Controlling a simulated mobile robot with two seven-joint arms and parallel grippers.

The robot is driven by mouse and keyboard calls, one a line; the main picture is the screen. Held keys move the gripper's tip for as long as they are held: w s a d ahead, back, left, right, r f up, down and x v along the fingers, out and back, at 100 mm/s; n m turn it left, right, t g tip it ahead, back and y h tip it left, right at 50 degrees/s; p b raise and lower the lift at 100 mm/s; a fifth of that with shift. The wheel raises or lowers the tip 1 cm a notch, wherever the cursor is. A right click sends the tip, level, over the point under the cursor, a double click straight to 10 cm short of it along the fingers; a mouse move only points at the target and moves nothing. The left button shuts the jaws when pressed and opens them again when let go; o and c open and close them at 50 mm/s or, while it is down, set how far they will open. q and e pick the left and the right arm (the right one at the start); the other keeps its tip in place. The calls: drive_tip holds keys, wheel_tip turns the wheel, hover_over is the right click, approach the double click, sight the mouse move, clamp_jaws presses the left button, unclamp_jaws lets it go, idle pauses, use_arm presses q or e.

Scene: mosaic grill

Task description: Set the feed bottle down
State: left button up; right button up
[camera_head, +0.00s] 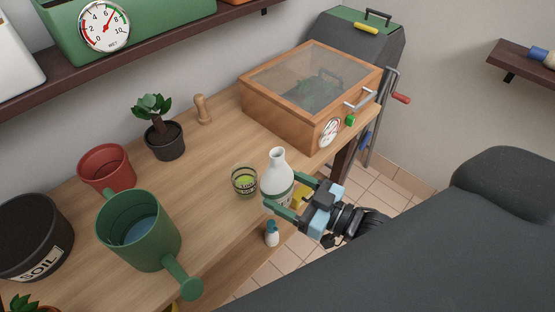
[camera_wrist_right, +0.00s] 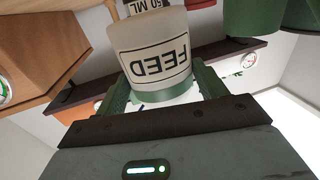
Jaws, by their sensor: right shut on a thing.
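The feed bottle (camera_head: 276,173) is white with a narrow neck and stands about upright near the bench's front edge. My right gripper (camera_head: 281,192) is shut on its lower body, one green finger on each side. In the right wrist view the bottle (camera_wrist_right: 152,62) fills the space between the fingers (camera_wrist_right: 160,90), its FEED label facing the camera upside down. The fingers hide its base in the head view, so I cannot tell whether it touches the wooden bench (camera_head: 215,215). My left gripper is not in view.
A small glass (camera_head: 244,181) with green contents stands just left of the bottle. A green watering can (camera_head: 135,228) is further left, and a wooden glass-lidded box (camera_head: 290,118) stands behind. Bare bench lies behind the glass. A small white bottle (camera_head: 272,236) sits below the bench edge.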

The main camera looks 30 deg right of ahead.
drive_tip(key=w+d+f, duration=0.1)
drive_tip(key=w+d, duration=0.5)
drive_tip(key=w, duration=0.7)
drive_tip(key=shift+w+d+b, duration=0.15)
drive_tip(key=shift+w+b, duration=0.2)
drive_tip(key=shift+w+f, duration=0.1)
drive_tip(key=shift+w+d+f, duration=0.1)
drive_tip(key=shift+w+f, duration=0.05)
drive_tip(key=shift+f, duration=0.75)
drive_tip(key=shift+w+d+f, duration=0.1)
drive_tip(key=shift+f, duration=0.75)
drive_tip(key=shift+a, duration=0.1)
drive_tip(key=shift+f, duration=0.2)
drive_tip(key=o, duration=1)
drive_tip(key=shift+f, duration=0.1)
drive_tip(key=shift+o, duration=0.6)
drive_tip(key=shift+s, duration=0.1)
